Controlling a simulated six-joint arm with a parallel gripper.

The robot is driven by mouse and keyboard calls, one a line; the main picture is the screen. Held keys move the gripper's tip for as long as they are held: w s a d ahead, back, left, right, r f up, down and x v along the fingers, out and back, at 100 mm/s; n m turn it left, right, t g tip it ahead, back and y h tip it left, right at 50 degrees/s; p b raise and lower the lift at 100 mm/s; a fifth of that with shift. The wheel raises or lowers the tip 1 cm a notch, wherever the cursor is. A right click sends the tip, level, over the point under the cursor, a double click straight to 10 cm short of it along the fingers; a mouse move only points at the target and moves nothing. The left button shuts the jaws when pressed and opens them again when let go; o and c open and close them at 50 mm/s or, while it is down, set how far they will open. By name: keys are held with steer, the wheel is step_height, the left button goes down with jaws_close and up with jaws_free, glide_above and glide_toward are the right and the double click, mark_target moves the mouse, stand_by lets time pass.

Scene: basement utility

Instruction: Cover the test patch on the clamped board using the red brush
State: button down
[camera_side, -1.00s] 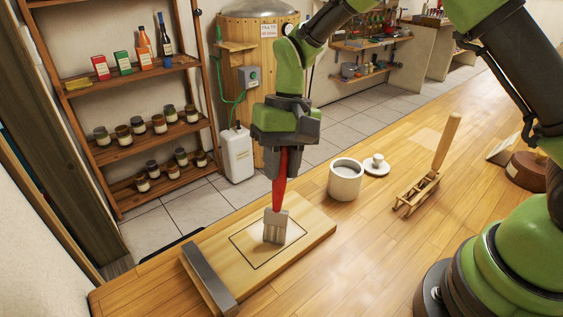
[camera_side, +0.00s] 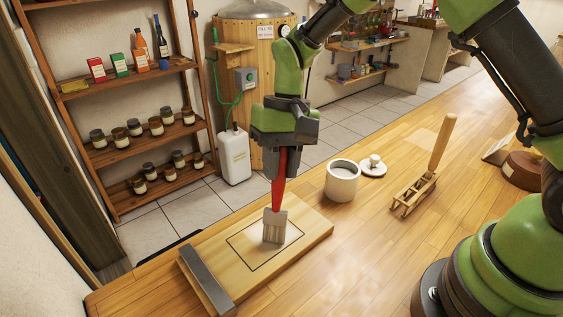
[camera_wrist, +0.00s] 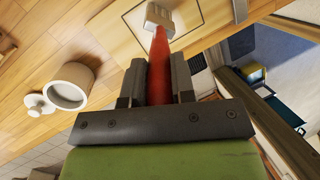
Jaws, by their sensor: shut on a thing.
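My gripper (camera_side: 283,150) points down and is shut on the handle of the red brush (camera_side: 279,178). In the wrist view the red handle (camera_wrist: 160,58) runs out between my fingers (camera_wrist: 157,78). The pale bristles (camera_side: 275,232) point down at the test patch (camera_side: 252,250), inside its dark outline. They look to be at or very near the surface; I cannot tell firm contact. The patch is a pale wood tone, and I cannot make out any coat on it. The board (camera_side: 309,237) lies flat, with a grey clamp bar (camera_side: 207,280) across its left end.
A white open pot (camera_side: 342,181) with pale contents stands right of the board, its lid (camera_side: 373,166) beside it. Further right, a wooden rack (camera_side: 412,194) holds an upright wooden handle (camera_side: 442,142). Bare bench (camera_side: 365,245) lies right of the board. Jar shelves (camera_side: 150,140) stand behind.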

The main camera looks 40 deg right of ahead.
steer(key=shift+a, duration=0.85)
steer(key=shift+d, duration=1.2)
steer(key=shift+a, duration=1.15)
steer(key=shift+d, duration=0.6)
steer(key=shift+a, duration=0.1)
steer(key=w+a, duration=0.1)
steer(key=w, duration=0.1)
steer(key=w+a, duration=0.1)
steer(key=a, duration=0.1)
steer(key=shift+w+a, duration=0.2)
steer(key=shift+w, duration=0.2)
steer(key=shift+a, duration=0.1)
